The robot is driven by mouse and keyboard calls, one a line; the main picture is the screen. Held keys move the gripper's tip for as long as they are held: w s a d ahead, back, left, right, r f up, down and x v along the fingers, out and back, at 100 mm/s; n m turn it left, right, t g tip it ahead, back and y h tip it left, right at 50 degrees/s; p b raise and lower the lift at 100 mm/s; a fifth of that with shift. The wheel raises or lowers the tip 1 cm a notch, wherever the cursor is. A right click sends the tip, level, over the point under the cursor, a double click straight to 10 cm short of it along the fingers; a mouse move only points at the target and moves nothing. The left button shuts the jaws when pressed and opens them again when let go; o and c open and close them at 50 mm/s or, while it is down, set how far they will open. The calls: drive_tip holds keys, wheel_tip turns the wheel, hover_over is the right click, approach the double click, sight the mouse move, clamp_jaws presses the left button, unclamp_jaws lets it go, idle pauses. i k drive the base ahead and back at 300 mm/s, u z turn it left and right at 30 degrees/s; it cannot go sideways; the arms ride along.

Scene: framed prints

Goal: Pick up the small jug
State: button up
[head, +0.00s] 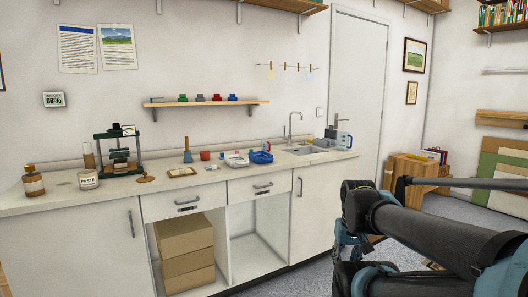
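A light grey jug-like container with a blue handle (344,139) stands at the right end of the white counter (110,193), just beyond the sink. It is small in the head view, and I cannot be sure that it is the small jug. A small red cup-like vessel (205,155) stands farther left on the counter, with no clear spout or handle. My folded arm fills the lower right. The teal part at its near end seems to be my gripper (346,243), in front of the counter and apart from both vessels. Its fingers are not clear.
A blue round tray (261,158), a green press (117,153), a paste jar (88,179) and a brown bottle (33,180) stand on the counter. A tall faucet (292,128) rises at the sink (312,149). Cardboard boxes (187,255) fill an open bay below. A shelf hangs above.

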sight(266, 144)
drive_tip(key=u, duration=0.05)
drive_tip(key=i, duration=1)
drive_tip(key=z, duration=0.05)
